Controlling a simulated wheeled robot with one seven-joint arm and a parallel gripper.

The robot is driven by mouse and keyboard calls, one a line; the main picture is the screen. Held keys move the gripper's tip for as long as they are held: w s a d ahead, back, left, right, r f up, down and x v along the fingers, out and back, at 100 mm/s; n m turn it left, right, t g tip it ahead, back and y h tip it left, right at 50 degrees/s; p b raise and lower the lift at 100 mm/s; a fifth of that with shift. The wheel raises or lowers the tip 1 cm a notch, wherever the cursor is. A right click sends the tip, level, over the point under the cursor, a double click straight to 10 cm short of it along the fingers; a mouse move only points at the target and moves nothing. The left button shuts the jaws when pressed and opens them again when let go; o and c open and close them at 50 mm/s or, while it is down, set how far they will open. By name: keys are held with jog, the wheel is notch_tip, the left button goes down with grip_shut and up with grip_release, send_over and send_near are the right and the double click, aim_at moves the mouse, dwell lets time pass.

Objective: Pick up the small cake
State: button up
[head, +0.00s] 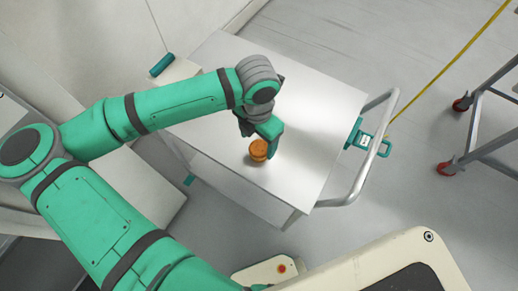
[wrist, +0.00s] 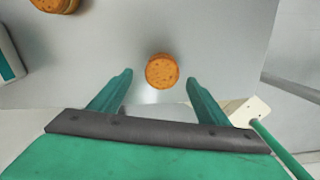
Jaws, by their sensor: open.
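A small round orange-brown cake (wrist: 162,71) lies on the pale metal top in the wrist view, just past and between the fingertips of my gripper (wrist: 158,78). The two teal fingers stand apart on either side with nothing between them held. A second orange-brown round (wrist: 55,4) with a dark band is cut off at the top left. In the head view one layered orange-brown round (head: 258,150) shows beside my gripper (head: 268,138). I cannot tell which of the two it is; the other is hidden there, perhaps by my arm.
The cart's pale metal top (head: 310,95) is mostly bare, with a curved handle rail (head: 372,165) at its right. A white-and-teal thing (wrist: 8,55) shows at the wrist view's left.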

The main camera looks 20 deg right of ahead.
aim_at(259, 148)
jog(key=shift+s+d+f, duration=0.1)
jog(key=shift+s+f, duration=0.05)
jog(key=shift+f, duration=2.45)
jog(key=c, duration=0.8)
